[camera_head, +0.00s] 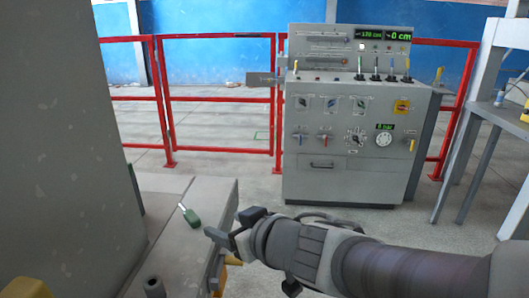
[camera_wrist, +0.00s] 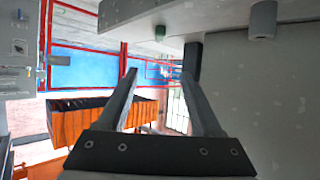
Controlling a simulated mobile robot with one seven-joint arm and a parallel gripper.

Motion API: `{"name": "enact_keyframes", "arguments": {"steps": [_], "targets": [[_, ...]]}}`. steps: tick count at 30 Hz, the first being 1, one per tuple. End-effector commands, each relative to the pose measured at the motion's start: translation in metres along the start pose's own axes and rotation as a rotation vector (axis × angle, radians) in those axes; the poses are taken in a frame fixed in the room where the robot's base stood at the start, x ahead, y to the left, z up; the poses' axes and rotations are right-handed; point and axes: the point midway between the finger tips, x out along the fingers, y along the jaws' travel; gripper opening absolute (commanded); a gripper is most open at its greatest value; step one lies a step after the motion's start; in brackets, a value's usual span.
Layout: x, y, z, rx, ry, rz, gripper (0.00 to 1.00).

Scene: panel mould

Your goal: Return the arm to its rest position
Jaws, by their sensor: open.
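My gripper (camera_head: 232,226) is at the end of my arm, which reaches in from the lower right of the head view. It is beside the grey bench at the left and short of the control panel (camera_head: 345,115). In the wrist view my gripper (camera_wrist: 160,78) shows two dark fingers spread apart with nothing between them. A green-handled tool (camera_head: 190,214) lies on the grey bench top (camera_head: 215,190), just left of and beyond the fingers. A small green piece (camera_wrist: 160,33) shows in the wrist view beyond the fingertips.
A large grey block (camera_head: 60,130) fills the left side. Red railings (camera_head: 220,97) run behind the control panel. A grey table frame (camera_head: 480,140) stands at the right. An orange container (camera_wrist: 95,118) shows in the wrist view. The floor before the panel is clear.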

Motion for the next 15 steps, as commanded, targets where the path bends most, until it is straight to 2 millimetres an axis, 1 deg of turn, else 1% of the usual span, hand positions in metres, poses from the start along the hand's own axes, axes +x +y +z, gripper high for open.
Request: {"name": "enact_keyframes", "arguments": {"steps": [5, 8, 11, 12, 14, 15], "targets": [[-0.005, 0.001, 0.0, 0.001, 0.002, 0.004, 0.67], [-0.01, 0.011, -0.002, 0.004, 0.003, 0.045, 0.67], [-0.022, 0.041, -0.004, 0.016, -0.004, 0.162, 0.67], [-0.03, 0.057, -0.004, 0.028, -0.012, 0.227, 0.67], [-0.047, 0.083, -0.001, 0.05, -0.039, 0.334, 0.67], [-0.059, 0.099, 0.004, 0.07, -0.065, 0.404, 0.67]]}}
